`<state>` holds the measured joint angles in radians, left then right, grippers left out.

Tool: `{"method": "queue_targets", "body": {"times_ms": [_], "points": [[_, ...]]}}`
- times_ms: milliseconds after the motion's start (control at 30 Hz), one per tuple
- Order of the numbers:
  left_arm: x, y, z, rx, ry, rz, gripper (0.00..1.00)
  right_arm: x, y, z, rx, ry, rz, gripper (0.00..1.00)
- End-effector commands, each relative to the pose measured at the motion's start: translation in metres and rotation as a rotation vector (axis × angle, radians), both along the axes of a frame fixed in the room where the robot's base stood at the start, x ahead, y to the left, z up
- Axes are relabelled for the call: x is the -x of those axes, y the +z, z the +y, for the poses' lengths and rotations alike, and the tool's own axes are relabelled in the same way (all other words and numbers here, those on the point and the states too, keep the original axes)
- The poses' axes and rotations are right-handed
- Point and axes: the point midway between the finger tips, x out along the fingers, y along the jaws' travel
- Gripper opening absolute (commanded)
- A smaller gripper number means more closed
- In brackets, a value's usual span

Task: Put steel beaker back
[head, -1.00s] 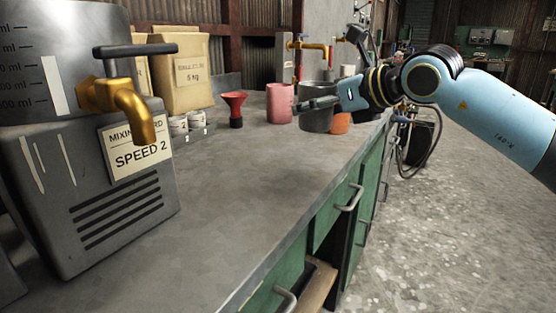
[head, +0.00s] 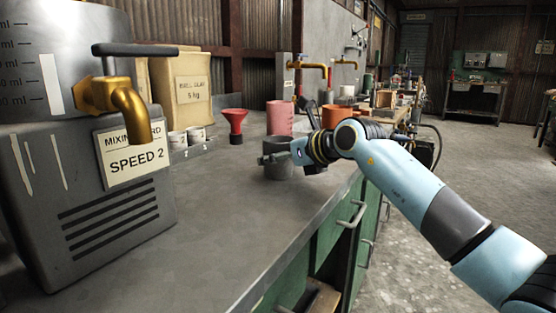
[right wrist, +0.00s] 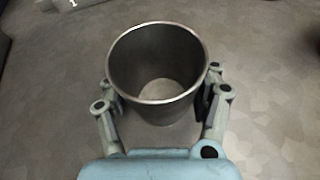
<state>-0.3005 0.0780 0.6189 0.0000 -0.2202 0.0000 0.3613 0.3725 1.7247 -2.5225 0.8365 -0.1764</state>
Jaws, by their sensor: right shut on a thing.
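The steel beaker (head: 278,172) is a plain grey cup, upright, on or just above the bench top (head: 200,215) near its right side. My right gripper (head: 278,156) is shut on it, with its arm coming in from the right. In the right wrist view the open mouth of the beaker (right wrist: 157,75) faces the camera and it looks empty inside. The fingers of my right gripper (right wrist: 160,92) lie on both sides of its wall. The head view does not clearly show whether its base touches the bench. My left gripper is in neither view.
A grey mixing machine (head: 95,205) with a brass tap (head: 120,98) stands at the left. A red funnel (head: 236,122), small white pots (head: 178,140), a pink cylinder (head: 279,118) and an orange cup (head: 331,116) stand behind. The bench in front of the beaker is clear.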

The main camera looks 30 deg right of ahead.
Motion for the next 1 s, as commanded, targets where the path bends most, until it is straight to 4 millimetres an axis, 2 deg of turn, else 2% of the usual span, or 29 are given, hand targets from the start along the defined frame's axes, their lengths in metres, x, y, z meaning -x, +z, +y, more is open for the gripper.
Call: {"method": "queue_targets", "body": {"times_ms": [200, 233, 433, 767, 867, 1000], "points": [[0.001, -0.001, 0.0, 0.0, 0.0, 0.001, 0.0, 0.0, -0.002, 0.0, 0.0, 0.0, 0.0, 0.18], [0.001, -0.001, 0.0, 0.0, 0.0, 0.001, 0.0, 0.0, -0.002, 0.0, 0.0, 0.0, 0.0, 0.63], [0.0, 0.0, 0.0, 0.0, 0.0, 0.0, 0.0, 0.0, -0.001, 0.0, 0.0, 0.0, -0.001, 0.89], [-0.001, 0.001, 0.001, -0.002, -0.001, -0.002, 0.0, 0.0, 0.003, 0.0, 0.0, 0.0, -0.002, 0.89], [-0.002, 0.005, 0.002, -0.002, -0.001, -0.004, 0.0, 0.011, 0.007, -0.004, 0.003, -0.001, -0.002, 0.89], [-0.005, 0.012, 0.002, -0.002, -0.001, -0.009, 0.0, 0.037, 0.019, -0.01, 0.007, 0.001, -0.001, 0.89]]}}
